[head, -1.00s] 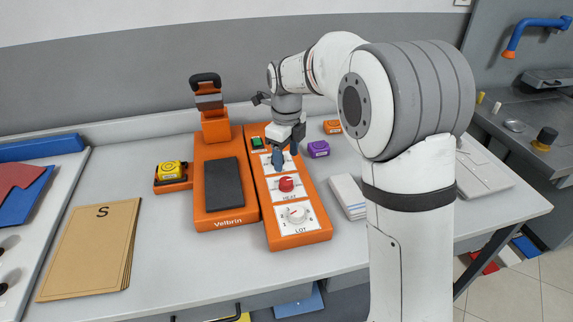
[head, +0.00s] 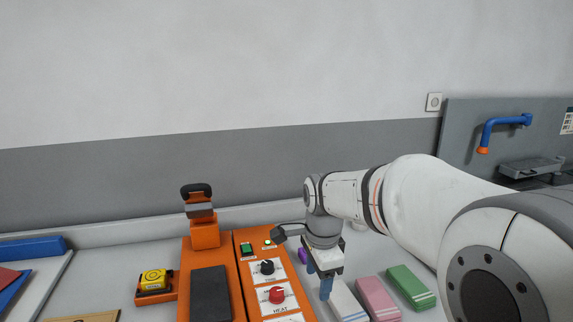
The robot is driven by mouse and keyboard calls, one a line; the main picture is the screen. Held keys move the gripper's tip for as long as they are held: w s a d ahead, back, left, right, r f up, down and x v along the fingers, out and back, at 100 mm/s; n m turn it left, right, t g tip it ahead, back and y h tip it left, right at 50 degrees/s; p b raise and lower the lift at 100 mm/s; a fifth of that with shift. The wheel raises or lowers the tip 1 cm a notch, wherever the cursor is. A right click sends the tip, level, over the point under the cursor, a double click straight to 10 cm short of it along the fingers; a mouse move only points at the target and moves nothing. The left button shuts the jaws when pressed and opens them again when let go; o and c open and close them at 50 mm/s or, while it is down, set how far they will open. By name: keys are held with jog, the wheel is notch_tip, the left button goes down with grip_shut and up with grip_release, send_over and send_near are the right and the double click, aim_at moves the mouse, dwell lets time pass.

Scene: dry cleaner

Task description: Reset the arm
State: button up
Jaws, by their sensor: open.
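My gripper (head: 322,284) is at the lower middle of the head view, pointing down beside the right edge of the orange control panel (head: 245,285). Its jaws are open and I see nothing held between them. It hangs over or near a white stack (head: 346,301); the exact height above it cannot be told. My white arm comes in from the right and bends down to the gripper.
The orange press (head: 205,238) with a dark pad (head: 210,293) stands left of the panel. A yellow timer-like block (head: 154,279) sits farther left. Pink (head: 377,298) and green (head: 410,287) stacks lie right.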

jog(key=s+d+f+n, duration=0.1)
jog(key=s+d+n, duration=0.3)
jog(key=s+n, duration=0.3)
jog(key=s+d+f+n+t, duration=0.1)
jog(key=s+d+n, duration=0.3)
jog(key=s+n, duration=0.3)
jog(key=s, duration=0.3)
jog(key=shift+s+d+f+n+t, duration=0.2)
jog(key=shift+d+f+n+t, duration=0.05)
jog(key=shift+f+n+t, duration=0.05)
dwell(0.8)
